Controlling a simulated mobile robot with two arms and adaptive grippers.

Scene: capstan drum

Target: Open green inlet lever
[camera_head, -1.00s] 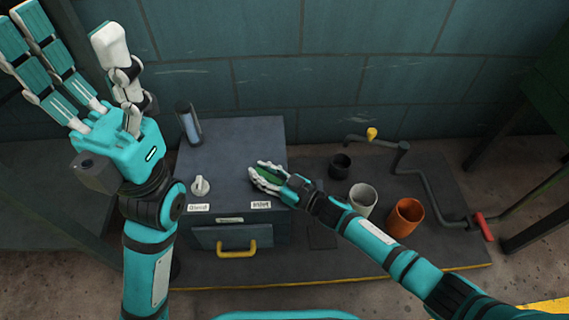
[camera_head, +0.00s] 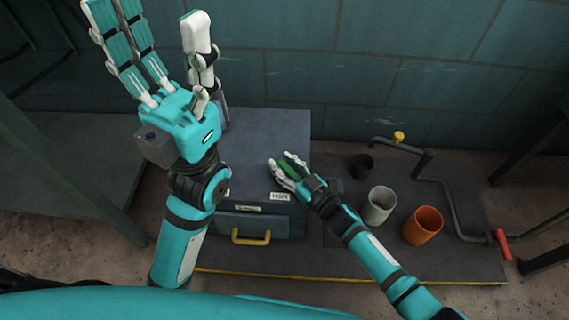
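The green inlet lever (camera_head: 289,167) shows as a patch of green between the fingers of my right gripper, on the right part of the dark box's top. The "INLET" label (camera_head: 280,197) lies just in front of it. My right gripper (camera_head: 282,171) is at the lever, with white fingers on either side of the green; their grip is partly hidden, so I cannot tell whether they are closed on it. My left gripper (camera_head: 160,35) is raised at the upper left, fingers spread and empty. Its arm covers the left part of the box top.
The dark box (camera_head: 255,140) has a yellow drawer handle (camera_head: 251,238) in front. To its right stand a black cup (camera_head: 362,166), a grey cup (camera_head: 379,206) and an orange cup (camera_head: 422,226). A pipe with a yellow knob (camera_head: 398,137) and red handle (camera_head: 502,244) runs beyond them.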

